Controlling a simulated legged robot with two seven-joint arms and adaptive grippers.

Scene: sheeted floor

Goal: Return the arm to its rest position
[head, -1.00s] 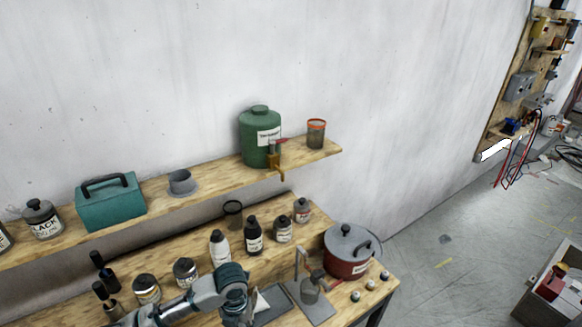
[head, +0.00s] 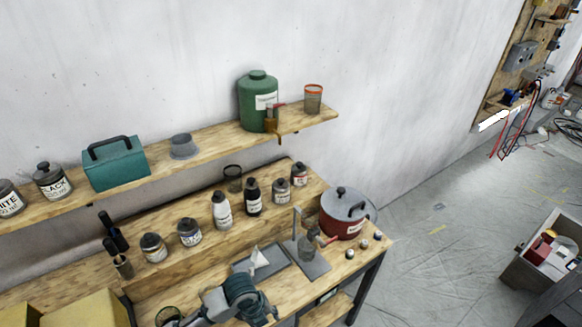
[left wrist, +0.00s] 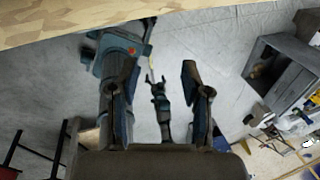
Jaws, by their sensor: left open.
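My left arm (head: 225,303) comes in at the bottom of the head view, with its teal wrist in front of the workbench's near edge. The gripper end is not clear there. In the left wrist view my left gripper (left wrist: 160,76) is open, with its two dark fingers apart and nothing between them. Beyond the fingers are grey floor (left wrist: 230,40) and dark jointed parts that I cannot fully make out. My right gripper cannot be made out in either view.
The wooden bench (head: 330,272) holds a red pot (head: 342,223), several bottles and jars, and a grey stand (head: 310,262). The shelf above carries a green canister (head: 258,105) and teal toolbox (head: 115,165). A grey crate (head: 520,268) stands on open floor at right.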

